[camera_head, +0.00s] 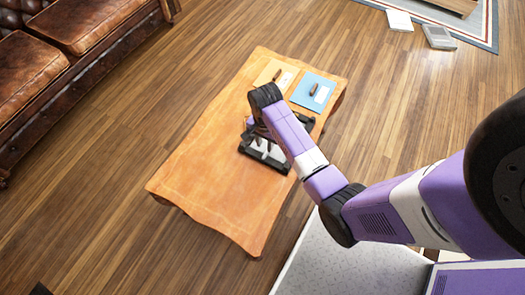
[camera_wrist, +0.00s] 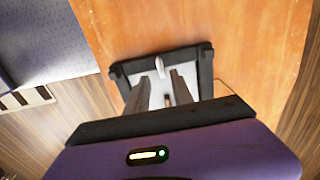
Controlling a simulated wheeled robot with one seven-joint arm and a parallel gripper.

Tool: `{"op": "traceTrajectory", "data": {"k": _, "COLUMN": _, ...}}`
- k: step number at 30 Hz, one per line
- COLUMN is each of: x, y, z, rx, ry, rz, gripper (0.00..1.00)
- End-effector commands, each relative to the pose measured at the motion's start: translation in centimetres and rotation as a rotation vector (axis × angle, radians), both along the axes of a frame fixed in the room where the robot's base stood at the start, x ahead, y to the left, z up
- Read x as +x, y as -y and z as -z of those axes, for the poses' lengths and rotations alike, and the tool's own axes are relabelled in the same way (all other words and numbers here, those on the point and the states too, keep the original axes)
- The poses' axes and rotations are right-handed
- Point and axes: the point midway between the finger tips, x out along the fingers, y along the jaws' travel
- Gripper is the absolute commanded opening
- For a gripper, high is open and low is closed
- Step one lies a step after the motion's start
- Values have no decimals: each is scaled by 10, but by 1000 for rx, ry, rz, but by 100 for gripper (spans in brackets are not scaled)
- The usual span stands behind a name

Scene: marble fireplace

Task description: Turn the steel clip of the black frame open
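The black frame (camera_head: 262,163) lies on the orange wooden table. It has a dark border around a pale panel. In the wrist view the frame (camera_wrist: 205,72) is partly covered by my gripper. A small light steel clip (camera_wrist: 160,66) shows at the frame's far side, in line with the gap between my fingers. My gripper (camera_wrist: 161,78) is over the frame with its two dark fingers apart and nothing between them. In the head view my gripper (camera_head: 262,138) hangs over the frame and hides part of it. I cannot tell whether a fingertip touches the clip.
The wooden table (camera_head: 195,175) has clear room left of and in front of the frame. A tan board (camera_head: 267,72) and a blue board (camera_head: 318,83), each with a brown piece on it, lie at the table's far end. A brown leather sofa (camera_head: 85,22) stands left.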

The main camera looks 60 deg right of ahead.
Motion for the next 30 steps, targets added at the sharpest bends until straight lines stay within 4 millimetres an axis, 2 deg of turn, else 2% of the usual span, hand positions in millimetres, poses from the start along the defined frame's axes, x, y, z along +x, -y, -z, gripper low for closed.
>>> {"op": "traceTrajectory", "data": {"k": 3, "x": -1, "y": 0, "z": 22, "rx": 2, "ry": -3, "rz": -1, "gripper": 28}}
{"op": "traceTrajectory", "data": {"k": 10, "x": 0, "y": 0, "z": 52, "rx": 0, "ry": 0, "rz": -3, "gripper": 28}}
{"op": "traceTrajectory", "data": {"k": 15, "x": 0, "y": 0, "z": 61, "rx": -1, "ry": 1, "rz": -2, "gripper": 28}}
{"op": "traceTrajectory", "data": {"k": 23, "x": 0, "y": 0, "z": 61, "rx": -1, "ry": 2, "rz": -3, "gripper": 28}}
{"op": "traceTrajectory", "data": {"k": 27, "x": 0, "y": 0, "z": 61, "rx": -1, "ry": 2, "rz": -3, "gripper": 1}}
{"op": "traceTrajectory", "data": {"k": 30, "x": 0, "y": 0, "z": 61, "rx": -1, "ry": 2, "rz": -3, "gripper": 0}}
